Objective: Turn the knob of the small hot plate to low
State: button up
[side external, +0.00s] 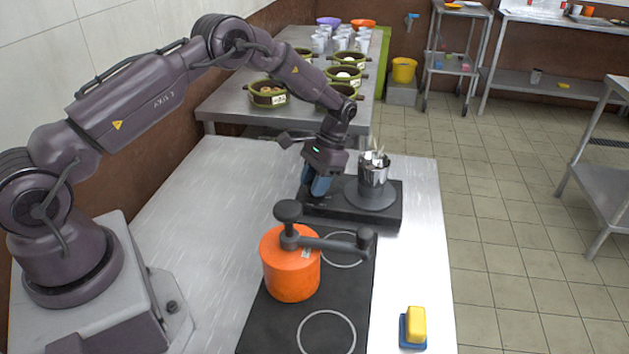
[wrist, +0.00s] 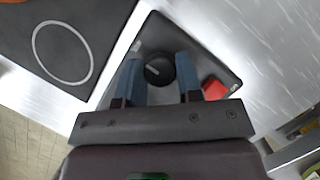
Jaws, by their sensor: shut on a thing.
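The small hot plate (side external: 392,213) is a dark flat unit on the steel table, with a round plate under a shiny metal pot (side external: 373,168) holding utensils. Its black round knob (wrist: 158,69) shows in the wrist view, with a pale pointer line slanting across its top. My gripper (side external: 318,187) is pointed down at the left end of the hot plate. In the wrist view its blue fingers (wrist: 160,75) are on either side of the knob, shut on it. The side view hides the knob behind the fingers. Any low mark is too small to read.
A black two-ring cooktop (side external: 337,305) bears an orange pot (side external: 291,263) with a dark crank-like fitting on top, close in front. A red block-like part (wrist: 214,89) is beside the right finger. A yellow sponge (side external: 416,323) lies at the front right.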

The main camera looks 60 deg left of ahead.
dwell(0.4)
jog(key=o, duration=0.9)
jog(key=v, duration=1.3)
jog(key=s+d+r+t, duration=0.3)
jog(key=s+r, duration=0.3)
jog(key=s, duration=0.4)
jog(key=s+d+r+t, duration=0.3)
jog(key=s+r, duration=0.3)
jog(key=s, duration=0.4)
jog(key=s+d+r+t, duration=0.3)
jog(key=s+r, duration=0.3)
jog(key=s, duration=0.4)
jog(key=shift+s+d+r+t, duration=0.1)
jog(key=shift+s+d+t, duration=0.2)
jog(key=shift+t, duration=0.3)
